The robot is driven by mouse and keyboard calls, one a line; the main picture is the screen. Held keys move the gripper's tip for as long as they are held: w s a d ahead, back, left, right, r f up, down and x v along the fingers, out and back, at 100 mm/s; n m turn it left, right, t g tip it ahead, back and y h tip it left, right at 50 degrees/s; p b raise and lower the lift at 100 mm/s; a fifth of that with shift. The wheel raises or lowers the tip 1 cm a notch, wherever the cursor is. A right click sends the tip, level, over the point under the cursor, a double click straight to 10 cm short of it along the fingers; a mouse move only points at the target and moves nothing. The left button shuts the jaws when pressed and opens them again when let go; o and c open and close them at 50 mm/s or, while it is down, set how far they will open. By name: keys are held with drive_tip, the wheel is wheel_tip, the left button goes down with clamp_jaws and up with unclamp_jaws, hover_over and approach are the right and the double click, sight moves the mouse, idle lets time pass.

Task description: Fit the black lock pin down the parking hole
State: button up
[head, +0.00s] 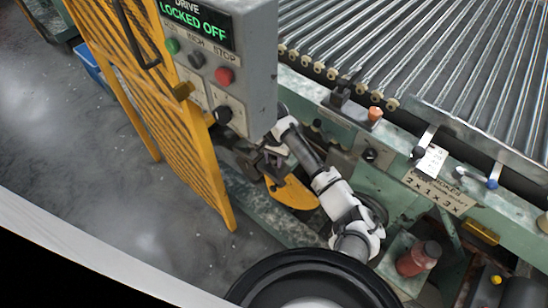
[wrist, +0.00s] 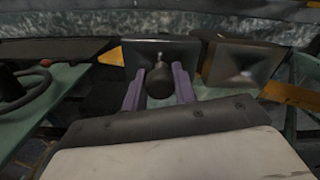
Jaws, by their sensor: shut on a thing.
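In the wrist view my gripper (wrist: 158,84) has its two purple fingers on either side of a round black knob, the top of the black lock pin (wrist: 159,80). The fingers are shut on it. The pin's shaft is hidden below the knob. A grey metal plate (wrist: 185,54) lies right behind the knob; I cannot tell whether the pin is in a hole there. A second grey block (wrist: 243,62) with a dished face is to the right; I cannot tell whether it bears the parking hole. In the head view my gripper (head: 272,163) is low beside the green machine frame, partly hidden.
A grey control box (head: 222,65) reading "LOCKED OFF" and an open yellow mesh guard (head: 170,110) stand left of my arm. A yellow curved part (head: 293,194) lies just below my gripper. The roller conveyor (head: 410,50) fills the upper right. A red bottle (head: 418,258) stands lower right.

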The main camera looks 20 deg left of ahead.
drive_tip(key=shift+f, duration=0.35)
drive_tip(key=o, duration=1)
drive_tip(key=shift+o, duration=0.2)
wheel_tip(320, 180, up, 14)
drive_tip(key=b, duration=0.1)
drive_tip(key=shift+f, duration=0.1)
